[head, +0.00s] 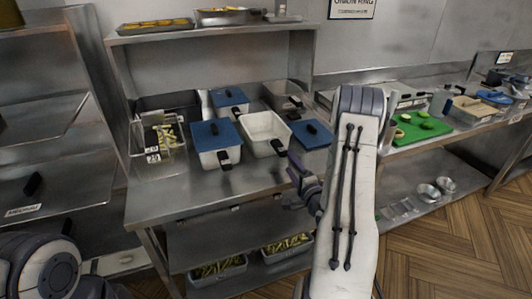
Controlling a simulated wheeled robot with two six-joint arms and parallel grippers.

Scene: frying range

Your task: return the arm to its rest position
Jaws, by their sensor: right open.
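My right arm, white with two dark cables, rises from the bottom of the head view and bends over at a dark grey joint. My right gripper (300,178), dark and purplish, is partly hidden behind this arm. It is open, in front of the steel counter's front edge, near the blue-lidded container (313,133). I see nothing held in it. Part of my left arm, a white and dark joint, shows at the lower left corner; its gripper is not in view.
The steel counter (165,203) holds blue-lidded containers, an open white container (264,129) and a wire basket (163,139) with fries. A green board (419,130) lies on the right counter. Trays of food (218,267) sit on the lower shelf. Wooden floor is clear at lower right.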

